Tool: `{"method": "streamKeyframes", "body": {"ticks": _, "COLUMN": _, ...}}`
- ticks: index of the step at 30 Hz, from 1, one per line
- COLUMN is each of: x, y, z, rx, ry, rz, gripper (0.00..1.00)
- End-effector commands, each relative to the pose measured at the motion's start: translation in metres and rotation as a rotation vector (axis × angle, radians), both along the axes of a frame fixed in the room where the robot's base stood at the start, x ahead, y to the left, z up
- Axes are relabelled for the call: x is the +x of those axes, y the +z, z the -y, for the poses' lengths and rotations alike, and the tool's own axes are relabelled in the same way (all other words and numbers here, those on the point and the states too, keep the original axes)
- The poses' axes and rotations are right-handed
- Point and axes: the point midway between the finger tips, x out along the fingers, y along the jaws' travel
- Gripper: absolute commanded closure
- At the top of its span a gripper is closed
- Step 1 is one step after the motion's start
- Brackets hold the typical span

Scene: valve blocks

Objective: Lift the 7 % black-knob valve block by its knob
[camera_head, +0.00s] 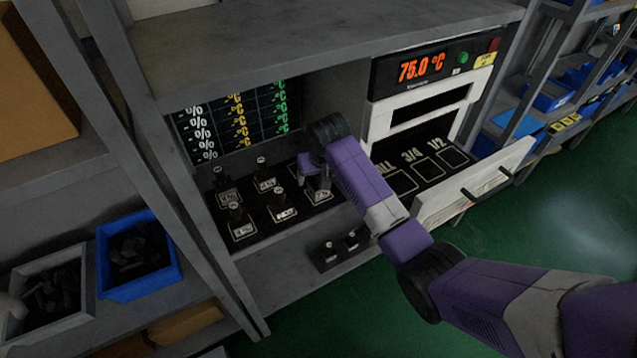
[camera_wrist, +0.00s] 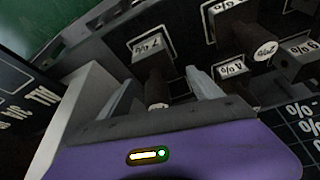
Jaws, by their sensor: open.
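The 7 % valve block (camera_wrist: 152,50) stands on the dark shelf panel, its label readable in the wrist view. My gripper (camera_wrist: 160,80) is open, with one finger on each side of the knob in the picture. I see no clear contact, and the exact depth is hard to tell. In the head view my gripper (camera_head: 316,176) hangs over the back right block (camera_head: 320,195) of the group and partly hides it.
Several other labelled valve blocks (camera_head: 284,212) stand close by on the left. Two small dark blocks (camera_head: 330,252) sit on a lower ledge. A display reading 75.0 °C (camera_head: 422,66) and an open white drawer front (camera_head: 475,185) are to the right. A blue bin (camera_head: 140,285) is at lower left.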

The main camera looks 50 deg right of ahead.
Motion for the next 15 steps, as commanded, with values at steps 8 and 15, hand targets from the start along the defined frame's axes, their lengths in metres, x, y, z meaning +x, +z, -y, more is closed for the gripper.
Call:
{"method": "streamKeyframes", "body": {"ticks": 8, "x": 0.0044, "y": -0.0128, "z": 0.0023, "rx": 0.0, "ry": 0.0, "rz": 0.001, "gripper": 0.26}}
{"method": "streamKeyframes", "body": {"ticks": 15, "x": 0.0043, "y": -0.0125, "z": 0.0024, "rx": 0.0, "ry": 0.0, "rz": 0.001, "gripper": 0.5}}
